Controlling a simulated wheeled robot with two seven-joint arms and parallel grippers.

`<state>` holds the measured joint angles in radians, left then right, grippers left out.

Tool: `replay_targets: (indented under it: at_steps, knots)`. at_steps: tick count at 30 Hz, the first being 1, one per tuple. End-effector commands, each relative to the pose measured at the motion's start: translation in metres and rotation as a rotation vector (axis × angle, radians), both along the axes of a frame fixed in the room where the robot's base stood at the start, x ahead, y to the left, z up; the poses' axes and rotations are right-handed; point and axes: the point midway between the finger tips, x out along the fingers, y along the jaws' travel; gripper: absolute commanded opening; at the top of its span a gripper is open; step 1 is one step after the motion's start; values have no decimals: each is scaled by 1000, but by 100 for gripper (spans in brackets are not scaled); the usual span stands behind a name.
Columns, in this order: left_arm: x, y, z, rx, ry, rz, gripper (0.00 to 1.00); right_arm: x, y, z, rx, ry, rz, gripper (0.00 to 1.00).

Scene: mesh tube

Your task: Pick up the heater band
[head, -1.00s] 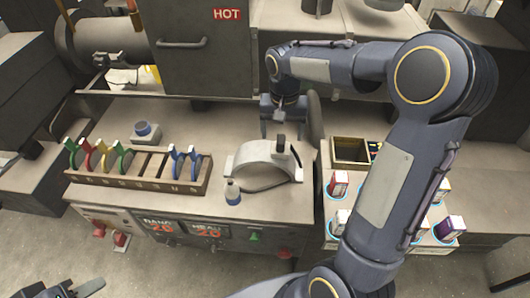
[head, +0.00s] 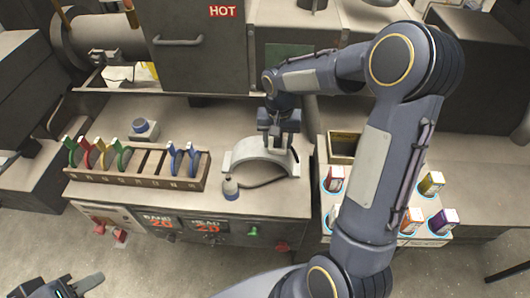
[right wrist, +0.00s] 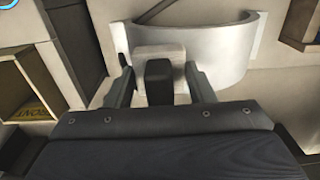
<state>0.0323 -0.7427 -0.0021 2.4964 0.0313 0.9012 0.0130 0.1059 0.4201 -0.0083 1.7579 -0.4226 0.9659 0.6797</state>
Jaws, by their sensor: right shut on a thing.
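In the right wrist view the band (right wrist: 226,52) curves just beyond my fingers. My right gripper (head: 278,143) comes from above and behind it. In the right wrist view my right gripper (right wrist: 158,85) is shut on the band's dark block, with a finger on each side. I cannot tell whether the band touches the bench. My left gripper (head: 72,289) is at the bottom left, away from the bench and partly cut off.
A wooden rack (head: 135,177) with green, red, yellow and blue rings stands to the left, with a blue knob (head: 142,126) behind it. A wooden box (head: 344,146) and several small cartons (head: 431,182) are on the right. The machine (head: 197,50) marked HOT rises behind.

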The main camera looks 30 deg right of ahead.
Motion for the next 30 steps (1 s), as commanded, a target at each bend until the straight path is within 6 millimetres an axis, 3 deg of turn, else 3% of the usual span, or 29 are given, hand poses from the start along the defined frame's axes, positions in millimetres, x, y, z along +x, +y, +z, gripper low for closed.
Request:
replay_targets:
  at_steps: [1,8,22,30]
  knots:
    - [0,0,0,0,0,0,36,0,0,0,0,0,0,29]
    - [0,0,0,0,0,0,36,0,0,0,0,0,0,0]
    - [0,0,-1,0,0,0,36,1,0,7,0,-4,0,0]
    - [0,0,-6,0,0,0,36,2,0,52,0,-9,0,0]
